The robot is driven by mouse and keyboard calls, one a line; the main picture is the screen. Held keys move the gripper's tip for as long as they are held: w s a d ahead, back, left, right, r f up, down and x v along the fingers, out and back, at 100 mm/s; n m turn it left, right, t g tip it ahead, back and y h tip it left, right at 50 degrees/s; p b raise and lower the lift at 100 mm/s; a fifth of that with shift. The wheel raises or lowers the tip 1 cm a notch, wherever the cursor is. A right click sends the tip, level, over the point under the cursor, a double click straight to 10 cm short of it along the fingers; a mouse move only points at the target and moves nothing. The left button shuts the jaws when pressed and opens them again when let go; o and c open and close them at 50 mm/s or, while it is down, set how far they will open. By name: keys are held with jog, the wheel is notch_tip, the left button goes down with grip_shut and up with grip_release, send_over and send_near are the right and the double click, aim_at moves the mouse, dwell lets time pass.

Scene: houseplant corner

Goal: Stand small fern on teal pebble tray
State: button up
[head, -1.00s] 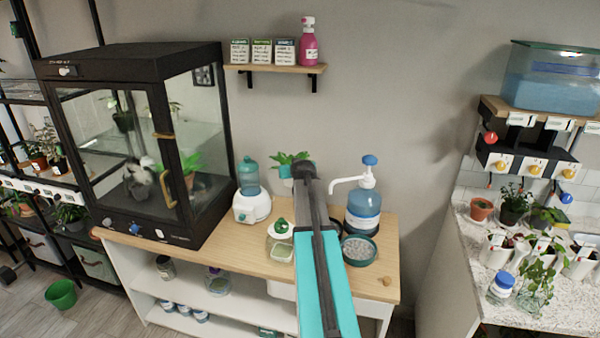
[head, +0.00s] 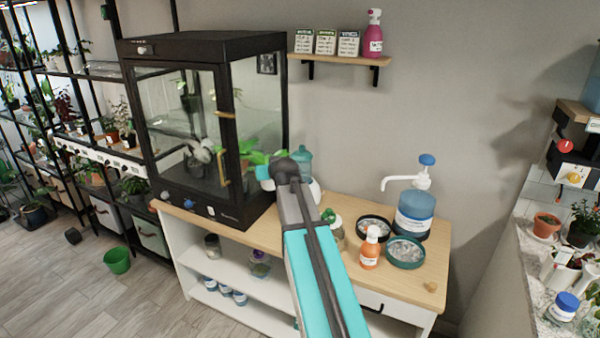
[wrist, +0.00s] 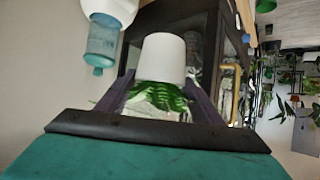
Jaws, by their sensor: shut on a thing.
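My gripper (wrist: 160,88) is shut on the small fern's white pot (wrist: 162,58). Green fern leaves (wrist: 158,98) show between the dark fingers in the wrist view. In the head view the leaves (head: 253,157) show beside my arm's end, in front of the cabinet's right side; my arm hides the fingers and part of the pot. The teal pebble tray (head: 418,264) is on the wooden bench at right, holding grey pebbles and no plant. The fern is well to the left of it.
An orange bottle (head: 369,251) stands just left of the tray, a black dish (head: 361,224) behind it, a blue pump bottle (head: 413,213) behind the tray. A glass cabinet (head: 180,115) fills the bench's left. A blue-topped dispenser (head: 305,160) stands behind my arm.

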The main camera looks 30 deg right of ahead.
jog(key=s+a+n+y+b, duration=0.1)
jog(key=a+b, duration=0.1)
jog(key=a, duration=1.1)
jog(key=s+a+r+n+y+b, duration=0.1)
jog(key=s+a+n+y+b, duration=0.1)
jog(key=a, duration=1.1)
jog(key=shift+s+a+r, duration=0.2)
jog(key=shift+s+a, duration=0.05)
jog(key=shift+a, duration=0.1)
jog(key=shift+a, duration=0.1)
